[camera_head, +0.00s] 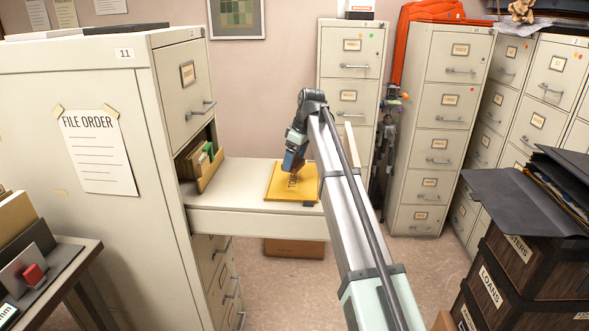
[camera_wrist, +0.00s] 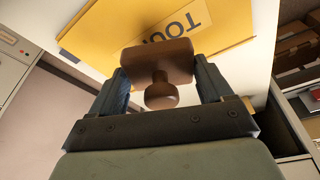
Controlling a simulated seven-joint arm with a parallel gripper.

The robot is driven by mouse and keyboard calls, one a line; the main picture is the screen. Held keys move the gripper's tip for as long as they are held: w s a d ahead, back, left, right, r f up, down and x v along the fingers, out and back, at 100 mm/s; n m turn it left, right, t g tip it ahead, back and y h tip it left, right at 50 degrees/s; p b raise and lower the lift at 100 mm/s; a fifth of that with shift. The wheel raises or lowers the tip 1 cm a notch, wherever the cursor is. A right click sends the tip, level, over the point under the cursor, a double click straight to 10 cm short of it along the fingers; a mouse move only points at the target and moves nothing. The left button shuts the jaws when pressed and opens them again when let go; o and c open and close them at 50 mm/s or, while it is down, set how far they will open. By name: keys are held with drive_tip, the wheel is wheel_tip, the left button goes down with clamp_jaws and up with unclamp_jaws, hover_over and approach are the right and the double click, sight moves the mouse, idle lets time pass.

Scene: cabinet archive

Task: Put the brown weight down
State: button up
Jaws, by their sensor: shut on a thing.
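The brown weight (camera_wrist: 157,62) has a rectangular block and a round knob. In the wrist view it sits between the two fingers of my gripper (camera_wrist: 160,70), which is shut on the block. A yellow folder (camera_wrist: 100,35) with dark letters lies right behind it. In the head view my gripper (camera_head: 292,168) points down over the yellow folder (camera_head: 281,190), which lies flat on the pulled-out cabinet drawer (camera_head: 240,190). The weight is small there and partly covered by the gripper. I cannot tell whether it touches the folder.
A tall cabinet (camera_head: 80,85) with a paper headed FILE ORDER (camera_head: 98,150) stands at the left. An open compartment with files (camera_head: 205,158) is above the drawer. More cabinets (camera_head: 440,130) stand behind. Dark boxes (camera_head: 525,265) are at the right. The drawer's left part is clear.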

sight(296, 162)
drive_tip(key=shift+f, duration=1.8)
drive_tip(key=shift+f, duration=0.15)
drive_tip(key=o, duration=1.3)
drive_tip(key=shift+o, duration=0.2)
drive_tip(key=v, duration=1.2)
